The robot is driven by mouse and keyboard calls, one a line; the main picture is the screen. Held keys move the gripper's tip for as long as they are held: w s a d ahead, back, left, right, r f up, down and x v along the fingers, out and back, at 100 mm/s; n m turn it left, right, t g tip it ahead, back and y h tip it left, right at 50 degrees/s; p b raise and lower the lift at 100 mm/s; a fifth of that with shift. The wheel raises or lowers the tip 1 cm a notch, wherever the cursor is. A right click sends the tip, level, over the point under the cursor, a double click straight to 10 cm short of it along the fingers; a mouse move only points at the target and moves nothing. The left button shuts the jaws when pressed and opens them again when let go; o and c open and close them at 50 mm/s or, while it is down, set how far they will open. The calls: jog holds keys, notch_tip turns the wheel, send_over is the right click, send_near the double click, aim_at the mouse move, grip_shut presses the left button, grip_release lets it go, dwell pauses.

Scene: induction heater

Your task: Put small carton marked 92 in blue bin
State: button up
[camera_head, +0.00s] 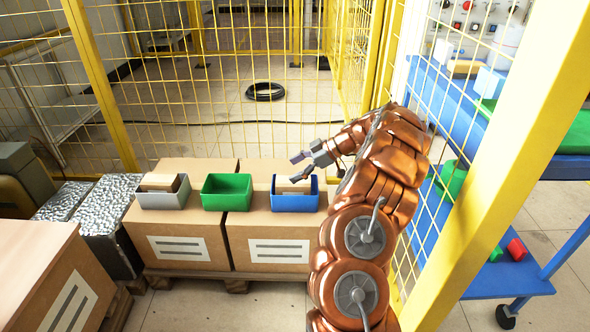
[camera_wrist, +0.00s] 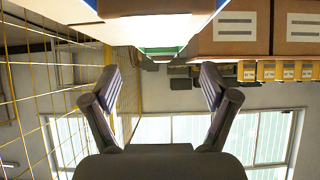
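The blue bin (camera_head: 295,203) stands on a large cardboard box, rightmost of three bins in the head view. A tan block-like item, perhaps a small carton, shows inside it (camera_head: 292,187); no mark can be read. Another tan carton (camera_head: 160,182) lies across the top of the grey bin (camera_head: 163,200) at the left; its marking is not readable either. My gripper (camera_head: 291,169) is just above the blue bin. In the wrist view its two fingers (camera_wrist: 162,88) are spread wide with nothing between them.
A green bin (camera_head: 227,193) stands between the grey and blue bins. A yellow mesh fence (camera_head: 225,95) runs behind the boxes, and a yellow post (camera_head: 500,165) rises at the right. A blue cart (camera_head: 510,278) stands beyond it. A black coil (camera_head: 265,91) lies on the floor behind.

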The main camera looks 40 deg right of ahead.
jog(key=shift+o, duration=0.9)
notch_tip(320, 180, up, 10)
dwell(0.7)
